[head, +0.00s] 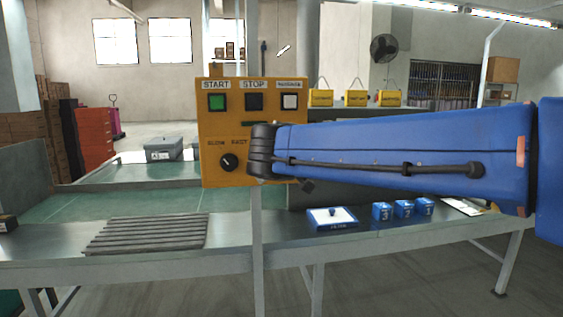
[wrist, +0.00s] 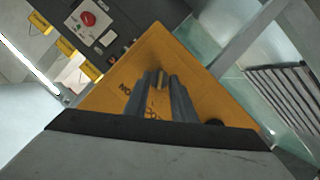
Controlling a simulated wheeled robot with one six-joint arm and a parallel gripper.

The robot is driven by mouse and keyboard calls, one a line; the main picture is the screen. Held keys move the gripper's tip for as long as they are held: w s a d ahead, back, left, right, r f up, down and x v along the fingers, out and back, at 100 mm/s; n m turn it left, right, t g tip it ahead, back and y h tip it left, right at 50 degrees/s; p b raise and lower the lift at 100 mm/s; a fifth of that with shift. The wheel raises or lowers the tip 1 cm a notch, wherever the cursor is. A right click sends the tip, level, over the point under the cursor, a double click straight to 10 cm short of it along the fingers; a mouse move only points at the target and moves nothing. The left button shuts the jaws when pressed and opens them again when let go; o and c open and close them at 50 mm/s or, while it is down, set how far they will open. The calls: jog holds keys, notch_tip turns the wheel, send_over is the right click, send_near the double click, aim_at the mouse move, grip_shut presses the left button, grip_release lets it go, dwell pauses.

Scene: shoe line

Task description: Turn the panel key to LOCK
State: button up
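In the wrist view the panel (wrist: 205,75) fills the middle. My gripper (wrist: 161,78) is against or just off its face, its fingers close together. A small metallic piece, apparently the key (wrist: 162,82), shows between the fingertips. I cannot tell whether they touch it, or read its position; "ON" shows beside the left finger.
A slatted grey rack (head: 148,234) lies on the bench, left of the panel's post. A blue-edged tray (head: 332,218) and several small blue boxes (head: 404,208) sit right of it. A grey case (head: 164,149) stands behind. A red button (wrist: 87,18) shows in the wrist view.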

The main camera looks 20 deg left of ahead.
jog(key=v, duration=1.7)
jog(key=shift+s, duration=0.2)
jog(key=w+d+f+m+g+h, duration=0.15)
jog(key=d+f, duration=0.35)
jog(key=d, duration=0.6)
jog(key=w+d+f+m+g+h, duration=0.15)
jog(key=d+f, duration=0.35)
jog(key=d, duration=0.5)
jog(key=w+d+f+m+g+h, duration=0.15)
jog(key=d+f, duration=0.35)
jog(key=d, duration=0.6)
jog(key=s+d+f+m+g+h, duration=0.1)
jog(key=s+d+f+m, duration=0.15)
jog(key=d+f, duration=0.35)
jog(key=s+d+f+m+g, duration=0.1)
jog(key=s+d+f+g, duration=0.2)
jog(key=d, duration=0.5)
jog(key=s+d+f+m+y, duration=0.1)
jog(key=s+d+f+m, duration=0.2)
jog(key=s+f, duration=0.7)
jog(key=shift+s+d+f, duration=0.3)
jog(key=shift+s+d, duration=0.65)
jog(key=shift+s, duration=0.3)
